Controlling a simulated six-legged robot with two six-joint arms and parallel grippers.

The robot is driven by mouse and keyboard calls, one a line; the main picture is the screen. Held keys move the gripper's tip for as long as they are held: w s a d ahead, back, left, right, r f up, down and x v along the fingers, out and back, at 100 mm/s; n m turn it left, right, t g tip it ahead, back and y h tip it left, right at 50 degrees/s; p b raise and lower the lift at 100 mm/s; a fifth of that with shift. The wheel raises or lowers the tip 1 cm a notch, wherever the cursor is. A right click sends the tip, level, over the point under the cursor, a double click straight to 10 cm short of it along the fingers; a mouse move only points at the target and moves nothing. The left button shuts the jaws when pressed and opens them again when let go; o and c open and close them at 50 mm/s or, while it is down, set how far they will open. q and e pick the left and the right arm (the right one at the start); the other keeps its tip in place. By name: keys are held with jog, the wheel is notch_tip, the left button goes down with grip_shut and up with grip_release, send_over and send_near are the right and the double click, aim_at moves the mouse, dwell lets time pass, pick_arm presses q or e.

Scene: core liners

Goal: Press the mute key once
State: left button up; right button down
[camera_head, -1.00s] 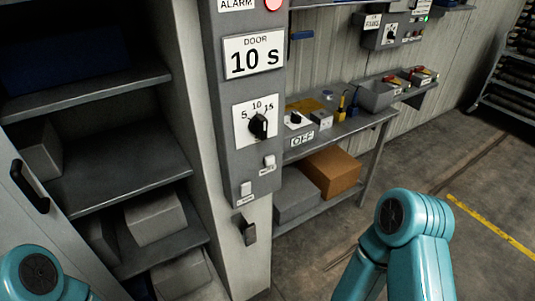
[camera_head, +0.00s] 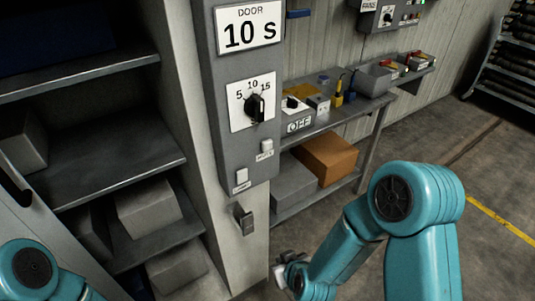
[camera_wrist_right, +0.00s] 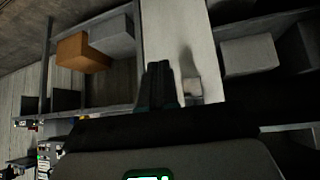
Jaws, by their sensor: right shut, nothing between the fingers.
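A grey control panel (camera_head: 232,120) is fixed to a pale post. Two small white keys sit low on its face. The upper right key (camera_head: 267,146) has a small label that seems to read MUTE; the lower left key (camera_head: 241,176) has a label too small to read surely. My right gripper (camera_wrist_right: 160,80) is shut and empty in the right wrist view, pointing towards the pale post. In the head view my right arm reaches down to the post's lower right, well below the keys. The keys do not show clearly in the wrist view. My left gripper is out of view.
A dial (camera_head: 255,107) and a DOOR 10 s sign (camera_head: 248,26) are above the keys. A dark switch (camera_head: 243,218) is on the post below. Shelves with boxes stand left. A bench (camera_head: 340,117) stands right, with a cardboard box (camera_head: 326,159) underneath. Floor at right is clear.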

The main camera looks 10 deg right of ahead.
aim_at(267, 145)
jog(key=w+d+r+n+t+h+b, duration=0.1)
jog(key=w+r+n+t+h+b, duration=0.15)
jog(key=w+r+t, duration=0.55)
pick_arm(q)
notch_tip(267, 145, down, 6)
jog(key=b, duration=0.2)
pick_arm(e)
notch_tip(267, 145, up, 18)
jog(key=s+d+h, duration=0.2)
jog(key=h, duration=0.5)
jog(key=shift+s+d+f+t, duration=0.15)
jog(key=shift+s+d+t, duration=0.15)
jog(key=shift+s+d, duration=0.1)
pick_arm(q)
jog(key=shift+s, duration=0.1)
pick_arm(e)
jog(key=shift+w, duration=0.2)
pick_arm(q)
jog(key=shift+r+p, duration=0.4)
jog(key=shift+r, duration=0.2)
pick_arm(e)
jog(key=w+a, duration=0.3)
jog(key=w, duration=0.5)
jog(key=shift+w, duration=0.1)
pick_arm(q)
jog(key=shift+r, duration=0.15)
pick_arm(e)
jog(key=shift+w+a, duration=0.15)
jog(key=shift+w, duration=0.15)
